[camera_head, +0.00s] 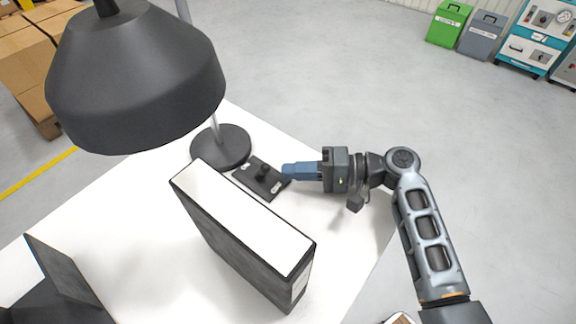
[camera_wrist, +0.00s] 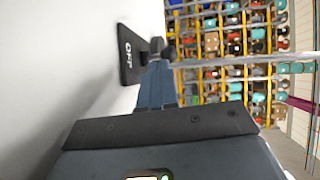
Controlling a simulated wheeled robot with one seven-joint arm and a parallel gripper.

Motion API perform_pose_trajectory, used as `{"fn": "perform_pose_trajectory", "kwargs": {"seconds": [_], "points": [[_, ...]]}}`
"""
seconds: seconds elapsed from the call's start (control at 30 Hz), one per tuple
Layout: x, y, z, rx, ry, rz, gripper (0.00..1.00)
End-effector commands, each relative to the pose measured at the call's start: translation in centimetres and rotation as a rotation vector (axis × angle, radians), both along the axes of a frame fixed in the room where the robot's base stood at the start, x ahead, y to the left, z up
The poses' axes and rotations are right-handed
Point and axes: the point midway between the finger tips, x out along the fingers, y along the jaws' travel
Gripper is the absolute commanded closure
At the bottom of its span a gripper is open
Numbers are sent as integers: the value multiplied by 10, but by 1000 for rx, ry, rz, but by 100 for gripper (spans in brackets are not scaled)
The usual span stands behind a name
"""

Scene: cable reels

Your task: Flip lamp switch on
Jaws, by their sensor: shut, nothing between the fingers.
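The lamp has a dark shade (camera_head: 135,80) at the upper left and a round black base (camera_head: 221,147) on the white table. The switch is a black plate (camera_head: 246,181) with a small dark knob or lever, lying beside the base. In the wrist view the switch plate (camera_wrist: 127,58) shows the word OFF, and its dark lever (camera_wrist: 157,46) stands beyond the fingertips. My gripper (camera_head: 286,172) is shut and empty, with its blue fingers just right of the switch lever. The fingers (camera_wrist: 155,68) partly hide the plate; I cannot tell whether they touch the lever.
A tall black box-like binder (camera_head: 245,235) with a white top stands in front of the switch. Another dark object (camera_head: 62,280) is at the lower left of the white table (camera_head: 150,215). The table right of the binder looks clear. Bins and cabinets stand far off.

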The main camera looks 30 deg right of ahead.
Motion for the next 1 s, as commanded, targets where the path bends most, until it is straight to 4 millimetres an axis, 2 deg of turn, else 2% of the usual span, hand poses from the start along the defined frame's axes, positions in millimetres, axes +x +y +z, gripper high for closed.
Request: {"fn": "perform_pose_trajectory", "kwargs": {"seconds": [0.23,0.67,1.0], "points": [[10,13,3,0,1,0,100],[11,13,4,-2,7,-1,100],[20,13,8,-20,62,0,100]]}}
